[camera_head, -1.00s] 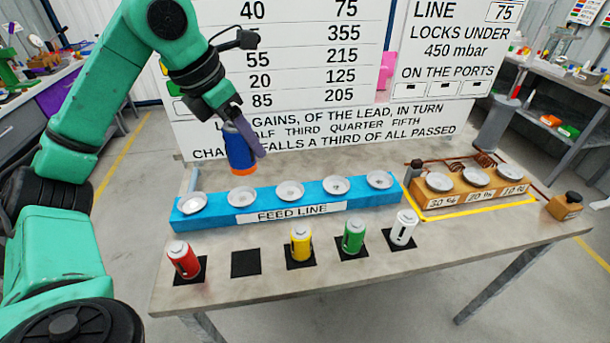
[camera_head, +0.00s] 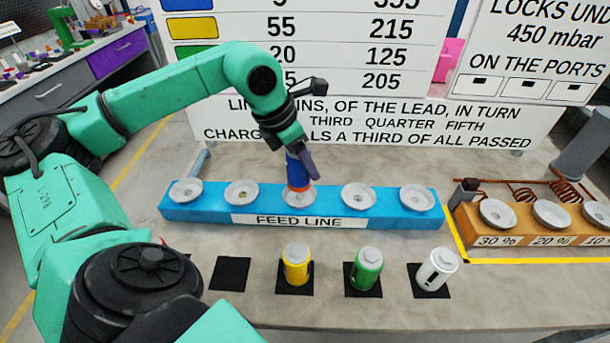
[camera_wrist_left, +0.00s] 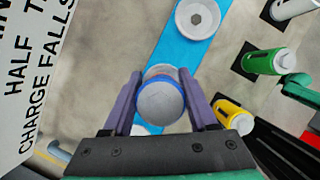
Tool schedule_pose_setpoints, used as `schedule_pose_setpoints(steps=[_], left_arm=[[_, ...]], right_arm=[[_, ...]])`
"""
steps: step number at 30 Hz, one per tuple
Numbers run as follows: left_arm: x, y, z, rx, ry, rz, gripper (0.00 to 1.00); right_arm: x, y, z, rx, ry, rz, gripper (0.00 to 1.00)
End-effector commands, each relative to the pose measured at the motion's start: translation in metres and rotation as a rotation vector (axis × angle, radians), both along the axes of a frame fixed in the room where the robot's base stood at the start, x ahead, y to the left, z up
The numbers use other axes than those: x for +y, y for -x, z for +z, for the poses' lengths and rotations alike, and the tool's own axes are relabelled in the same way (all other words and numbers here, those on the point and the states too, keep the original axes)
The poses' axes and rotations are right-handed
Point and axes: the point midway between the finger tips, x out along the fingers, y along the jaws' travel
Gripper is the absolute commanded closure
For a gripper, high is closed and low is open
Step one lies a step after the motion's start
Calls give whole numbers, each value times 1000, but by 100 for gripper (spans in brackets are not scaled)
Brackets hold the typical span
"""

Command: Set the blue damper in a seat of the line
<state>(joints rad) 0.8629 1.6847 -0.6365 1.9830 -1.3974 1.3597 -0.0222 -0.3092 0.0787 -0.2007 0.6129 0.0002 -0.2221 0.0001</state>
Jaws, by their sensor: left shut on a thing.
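The blue damper (camera_head: 297,172), blue with an orange base, is held upright by my left gripper (camera_head: 302,165), which is shut on it. It is over the third, middle seat (camera_head: 300,196) of the blue feed line (camera_head: 227,210); I cannot tell whether its base touches the seat. In the left wrist view the damper (camera_wrist_left: 160,102) sits between the purple fingers and hides most of the seat below. The other seats (camera_head: 186,191), (camera_head: 242,192), (camera_head: 358,196) and (camera_head: 416,197) are empty. My right gripper is not in view.
Yellow (camera_head: 296,264), green (camera_head: 367,268) and white (camera_head: 437,268) dampers stand on black pads in front of the line. One black pad (camera_head: 230,274) is bare. A brown block (camera_head: 520,222) with labelled seats is at the right. A lettered board (camera_head: 370,120) stands behind.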

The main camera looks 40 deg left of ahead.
Motion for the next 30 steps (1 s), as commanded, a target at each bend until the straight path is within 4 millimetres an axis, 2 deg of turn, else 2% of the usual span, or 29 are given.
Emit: schedule_pose_setpoints(steps=[1, 4, 7, 12, 13, 15, 25, 28, 30], left_arm=[[1, 0, -7, 0, -2, 2, 100], [0, 1, -26, 2, -2, 0, 100], [0, 1, -39, -1, -1, 0, 100], [0, 1, -41, 0, -1, -1, 100], [0, 1, -41, 1, -2, -1, 38], [0, 1, -41, 0, -2, -1, 11], [1, 1, -39, -2, -2, 0, 11], [3, 4, -30, -4, -2, 2, 11], [5, 9, -17, -7, -3, 2, 11]], right_arm=[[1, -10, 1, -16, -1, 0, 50], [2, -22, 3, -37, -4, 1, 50], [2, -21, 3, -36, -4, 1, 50], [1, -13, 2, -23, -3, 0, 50], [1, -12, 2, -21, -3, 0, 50], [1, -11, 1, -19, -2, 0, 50], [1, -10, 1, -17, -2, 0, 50], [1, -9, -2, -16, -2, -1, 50], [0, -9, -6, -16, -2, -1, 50]])
